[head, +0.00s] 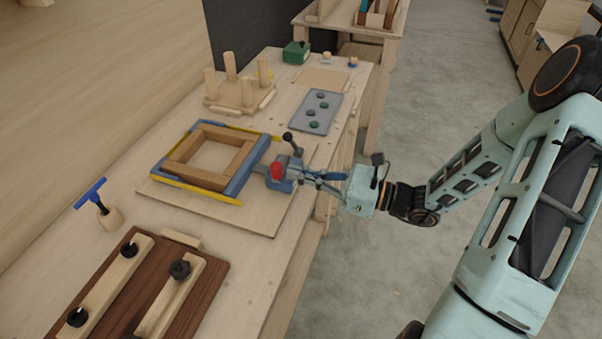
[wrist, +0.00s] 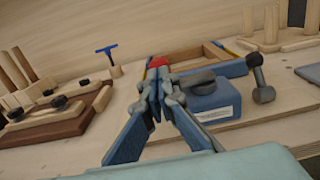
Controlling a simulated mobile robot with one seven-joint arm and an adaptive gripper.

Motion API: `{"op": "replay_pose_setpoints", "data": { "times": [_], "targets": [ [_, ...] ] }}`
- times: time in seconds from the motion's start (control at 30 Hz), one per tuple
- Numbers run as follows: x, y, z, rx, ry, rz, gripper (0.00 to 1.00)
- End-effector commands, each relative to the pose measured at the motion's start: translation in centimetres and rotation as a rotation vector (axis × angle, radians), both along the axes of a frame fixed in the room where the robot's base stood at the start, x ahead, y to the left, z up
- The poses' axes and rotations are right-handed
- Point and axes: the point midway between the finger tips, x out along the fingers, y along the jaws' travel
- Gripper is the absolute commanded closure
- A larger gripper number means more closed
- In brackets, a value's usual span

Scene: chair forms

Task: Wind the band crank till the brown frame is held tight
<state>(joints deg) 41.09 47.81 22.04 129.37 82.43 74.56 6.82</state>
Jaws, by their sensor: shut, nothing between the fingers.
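The brown frame (head: 195,177), four-sided and open in the middle, lies flat on a light board inside blue bars with a yellow band (head: 197,188) around the outside. The band crank has a blue body (head: 281,184) at the frame's right side; it also shows in the wrist view (wrist: 214,100). Its crank arm ends in a dark ball knob (head: 288,137), seen upright in the wrist view (wrist: 254,60). A red part (head: 277,170) sits by the body. My gripper (head: 298,177) is shut and empty close to the body; contact is unclear. Its fingertips (wrist: 158,88) overlap the red part in the wrist view.
A blue T-handle (head: 90,193) stands to the left. A dark brown board (head: 195,305) with black knobs lies at the near end. A pegged wooden stand (head: 240,92), a grey plate (head: 316,110) and a green box (head: 296,52) are farther back. Open floor lies right of the bench.

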Motion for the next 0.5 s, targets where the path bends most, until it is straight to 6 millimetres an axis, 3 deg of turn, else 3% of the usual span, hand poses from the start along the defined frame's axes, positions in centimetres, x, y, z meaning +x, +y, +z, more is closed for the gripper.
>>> {"op": "replay_pose_setpoints", "data": {
  "times": [0.5],
  "targets": [
    [0.37, 1.0, -0.01, 0.0, 0.0, 0.0, 1.0]
  ]
}}
